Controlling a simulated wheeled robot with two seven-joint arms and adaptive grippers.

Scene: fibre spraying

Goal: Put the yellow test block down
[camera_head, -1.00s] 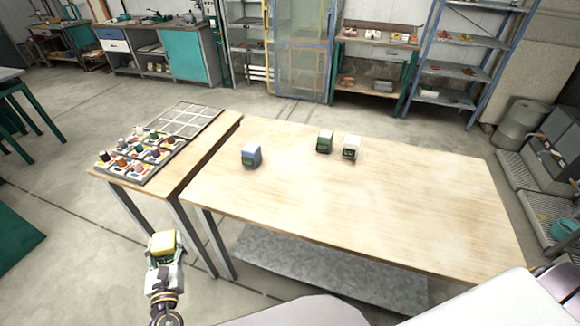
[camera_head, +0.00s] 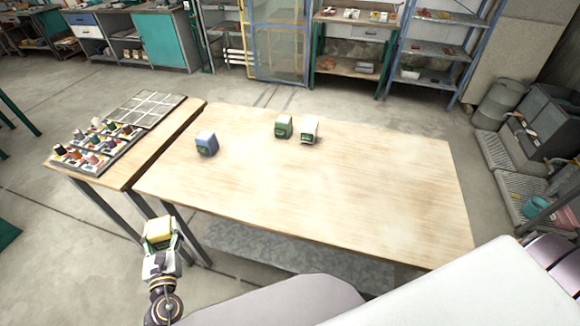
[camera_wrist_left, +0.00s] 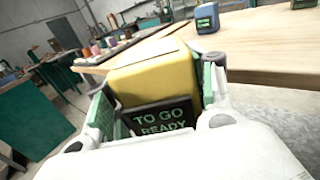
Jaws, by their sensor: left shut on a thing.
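The yellow test block (camera_head: 158,230) is held in my left gripper (camera_head: 160,238), in front of the near left corner of the large wooden table (camera_head: 330,205). In the left wrist view the yellow block (camera_wrist_left: 155,75) sits between the two green-padded fingers, with a dark label reading "TO GO READY" facing the camera. It is apart from the table, off its near edge. A blue block (camera_head: 207,144), a green block (camera_head: 284,127) and a white block (camera_head: 310,130) stand on the table. My right gripper is not in view.
A narrower side table at the left carries a rack of coloured spools (camera_head: 95,148) and an empty grid tray (camera_head: 146,110). The middle, front and right of the large table are clear. Shelves (camera_head: 450,50) stand at the back.

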